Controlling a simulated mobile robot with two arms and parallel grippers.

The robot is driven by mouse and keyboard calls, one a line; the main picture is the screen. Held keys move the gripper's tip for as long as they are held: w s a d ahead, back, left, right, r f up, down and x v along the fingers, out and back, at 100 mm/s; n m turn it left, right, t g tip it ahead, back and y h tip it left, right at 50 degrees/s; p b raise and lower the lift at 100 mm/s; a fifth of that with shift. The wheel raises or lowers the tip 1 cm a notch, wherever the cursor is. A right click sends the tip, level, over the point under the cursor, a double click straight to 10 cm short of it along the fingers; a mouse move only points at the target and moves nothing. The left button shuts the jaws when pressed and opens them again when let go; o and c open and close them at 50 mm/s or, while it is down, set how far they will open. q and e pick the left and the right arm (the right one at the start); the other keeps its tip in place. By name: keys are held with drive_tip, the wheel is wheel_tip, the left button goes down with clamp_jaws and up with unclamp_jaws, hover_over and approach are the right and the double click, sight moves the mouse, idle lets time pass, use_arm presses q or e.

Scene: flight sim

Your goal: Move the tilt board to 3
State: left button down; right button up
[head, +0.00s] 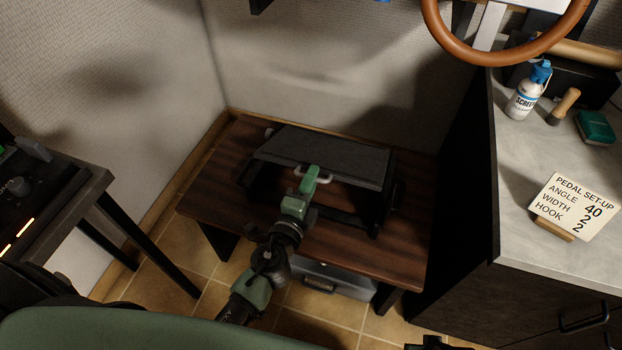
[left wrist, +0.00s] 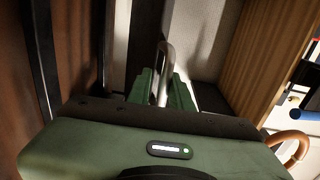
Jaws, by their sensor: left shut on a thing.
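The tilt board (head: 345,160) is a dark grey slab on a black frame, sitting on a low brown wooden table. A pale handle (head: 326,177) is on its front edge. My left gripper (head: 311,174) is shut on this handle. In the left wrist view, the metal handle (left wrist: 167,62) stands between the green fingers (left wrist: 160,92). No scale or number 3 can be read on the board. A dark shape at the bottom edge of the head view may be part of my right gripper; its jaws cannot be made out.
The low table (head: 215,190) has bare wood left of the board. A grey case (head: 335,280) lies beneath it. On the right counter (head: 510,220) stand a spray bottle (head: 527,92) and a card (head: 577,206) reading angle 40, width 2, hook 2. A black desk (head: 90,195) is at left.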

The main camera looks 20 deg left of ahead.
use_arm(q)
drive_tip(key=shift+w+r, duration=0.1)
drive_tip(key=shift+r, duration=0.15)
drive_tip(key=c, duration=1.5)
unclamp_jaws()
drive_tip(key=shift+f, duration=0.15)
